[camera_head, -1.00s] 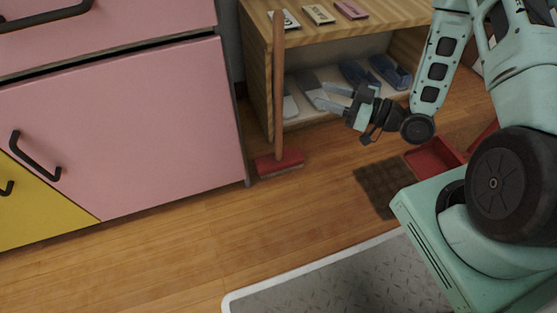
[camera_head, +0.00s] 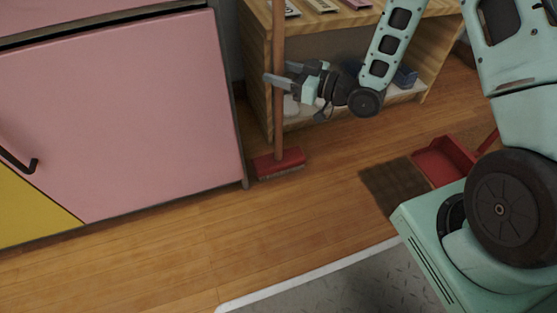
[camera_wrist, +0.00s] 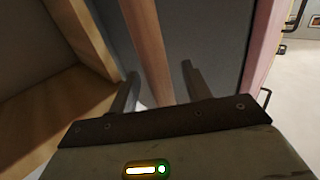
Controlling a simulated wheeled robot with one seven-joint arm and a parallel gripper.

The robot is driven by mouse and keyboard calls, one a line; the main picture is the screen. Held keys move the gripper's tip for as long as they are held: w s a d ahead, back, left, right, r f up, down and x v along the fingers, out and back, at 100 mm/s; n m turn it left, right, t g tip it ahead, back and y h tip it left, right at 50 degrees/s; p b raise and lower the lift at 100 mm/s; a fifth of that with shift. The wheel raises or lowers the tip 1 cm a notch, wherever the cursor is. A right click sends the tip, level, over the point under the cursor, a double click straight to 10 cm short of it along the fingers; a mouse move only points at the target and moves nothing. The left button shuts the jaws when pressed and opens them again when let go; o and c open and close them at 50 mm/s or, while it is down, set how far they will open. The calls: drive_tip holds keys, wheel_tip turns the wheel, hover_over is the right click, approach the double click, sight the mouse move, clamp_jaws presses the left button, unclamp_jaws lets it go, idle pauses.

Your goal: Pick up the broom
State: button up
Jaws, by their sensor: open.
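The broom (camera_head: 278,130) stands upright in the head view, between the pink cabinet and the wooden shelf. It has a long brown wooden handle and a red head with bristles on the floor. My gripper (camera_head: 278,80) is open at the handle, well above the red head. In the wrist view the handle (camera_wrist: 149,45) runs down between the two fingers of my gripper (camera_wrist: 160,85), with gaps visible at the sides. The broom head is hidden in the wrist view.
The pink cabinet (camera_head: 120,110) is close on the left. The wooden shelf (camera_head: 258,75) is just behind and right of the broom. A red dustpan (camera_head: 440,160) lies on the floor at right, beside a dark mat (camera_head: 393,183). Wooden floor in front is clear.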

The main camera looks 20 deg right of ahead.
drive_tip(key=shift+w+a, duration=0.2)
clamp_jaws()
drive_tip(key=shift+r, duration=0.1)
